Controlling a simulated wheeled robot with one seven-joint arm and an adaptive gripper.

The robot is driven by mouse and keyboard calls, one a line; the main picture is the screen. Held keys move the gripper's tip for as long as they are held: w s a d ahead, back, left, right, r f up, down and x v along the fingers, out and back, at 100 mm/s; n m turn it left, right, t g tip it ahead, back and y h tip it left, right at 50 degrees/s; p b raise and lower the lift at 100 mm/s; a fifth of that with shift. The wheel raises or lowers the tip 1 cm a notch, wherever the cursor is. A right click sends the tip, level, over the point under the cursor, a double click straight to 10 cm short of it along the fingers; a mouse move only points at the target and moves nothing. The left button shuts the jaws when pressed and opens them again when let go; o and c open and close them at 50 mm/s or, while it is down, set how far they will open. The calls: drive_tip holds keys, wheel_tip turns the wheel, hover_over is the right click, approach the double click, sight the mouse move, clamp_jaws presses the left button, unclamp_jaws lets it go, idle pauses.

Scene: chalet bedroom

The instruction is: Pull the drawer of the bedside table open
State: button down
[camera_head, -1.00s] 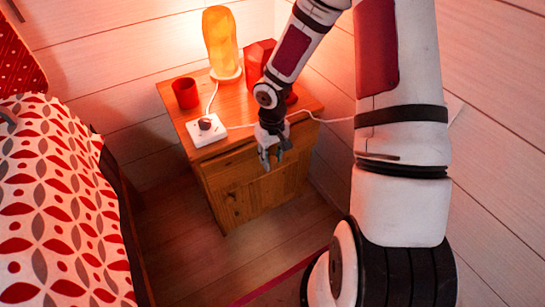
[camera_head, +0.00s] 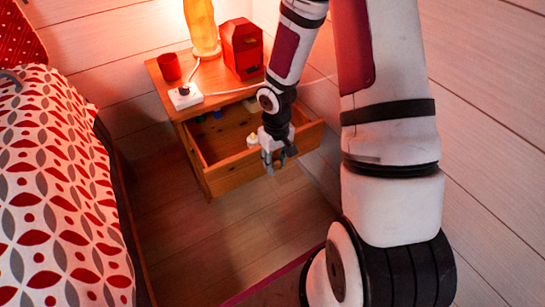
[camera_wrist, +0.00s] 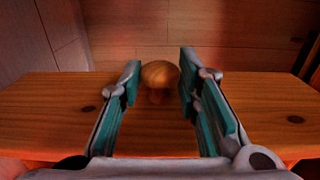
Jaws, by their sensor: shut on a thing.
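The wooden bedside table (camera_head: 158,82) stands against the wall, and its drawer (camera_head: 232,178) is pulled well out, showing its inside. My gripper (camera_head: 273,163) is at the drawer's front, towards its right part in the head view. The drawer front (camera_wrist: 50,100) spans the wrist view behind the fingers. The knob is hidden by my gripper in the head view.
A small white and yellow item (camera_head: 252,141) and several small coloured things lie in the drawer. On top are a red cup (camera_head: 169,67), lit lamp (camera_head: 201,25), red box (camera_head: 242,48) and white socket block (camera_head: 186,95). The bed (camera_head: 60,190) is left; floor before the drawer is clear.

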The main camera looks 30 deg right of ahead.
drive_tip(key=shift+s, duration=0.5)
drive_tip(key=c, duration=1.2)
unclamp_jaws()
wheel_tip(320, 180, up, 12)
